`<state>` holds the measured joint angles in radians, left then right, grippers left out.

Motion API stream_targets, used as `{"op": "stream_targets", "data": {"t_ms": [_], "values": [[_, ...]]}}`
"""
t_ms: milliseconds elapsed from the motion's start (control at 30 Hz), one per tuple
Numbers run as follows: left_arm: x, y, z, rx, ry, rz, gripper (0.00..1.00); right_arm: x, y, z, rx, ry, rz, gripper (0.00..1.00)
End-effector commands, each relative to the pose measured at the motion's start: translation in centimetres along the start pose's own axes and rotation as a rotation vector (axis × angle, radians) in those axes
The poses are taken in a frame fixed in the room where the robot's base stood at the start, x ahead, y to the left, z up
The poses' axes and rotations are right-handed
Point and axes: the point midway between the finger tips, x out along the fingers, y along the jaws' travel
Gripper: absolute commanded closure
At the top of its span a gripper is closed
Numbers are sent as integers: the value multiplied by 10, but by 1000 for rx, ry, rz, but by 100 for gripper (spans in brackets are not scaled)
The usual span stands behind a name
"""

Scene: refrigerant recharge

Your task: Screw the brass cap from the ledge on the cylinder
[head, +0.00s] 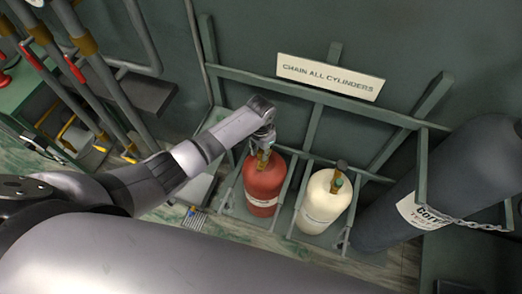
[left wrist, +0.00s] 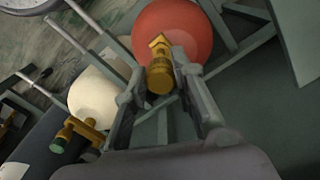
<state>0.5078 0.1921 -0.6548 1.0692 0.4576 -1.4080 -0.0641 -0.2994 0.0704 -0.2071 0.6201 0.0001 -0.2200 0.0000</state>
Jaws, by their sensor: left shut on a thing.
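The red cylinder (head: 263,190) stands in the left bay of the rack, with a brass valve on top. My left gripper (head: 264,146) is over that valve, coming down from above. In the left wrist view, the brass cap (left wrist: 160,80) lies between the two fingers of my left gripper (left wrist: 160,72), which is shut on it. The cap is in line with the brass valve (left wrist: 159,43) on the red cylinder (left wrist: 175,25); whether its thread is engaged I cannot tell. My right gripper is not in view.
A cream cylinder (head: 325,200) with a brass valve stands in the bay to the right. A large dark cylinder (head: 455,175) leans at the right behind a chain (head: 465,220). Rack bars (head: 312,130) run close around the cylinders. Pipes (head: 85,60) stand at the left.

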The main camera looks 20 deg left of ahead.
Motion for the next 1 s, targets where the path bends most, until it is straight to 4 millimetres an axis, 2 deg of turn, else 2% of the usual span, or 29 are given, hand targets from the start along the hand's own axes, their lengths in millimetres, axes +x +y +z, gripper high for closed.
{"op": "stream_targets", "data": {"t_ms": [33, 300, 367, 1000], "values": [[10, 0, 0, 0, 0, -1, 100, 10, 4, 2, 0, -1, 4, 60], [34, -1, 0, 0, 0, -1, 100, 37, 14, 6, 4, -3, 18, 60], [27, 0, 0, 0, 1, -1, 100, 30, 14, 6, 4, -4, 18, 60], [27, 0, 1, 1, 1, 0, 100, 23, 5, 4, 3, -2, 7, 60]]}}
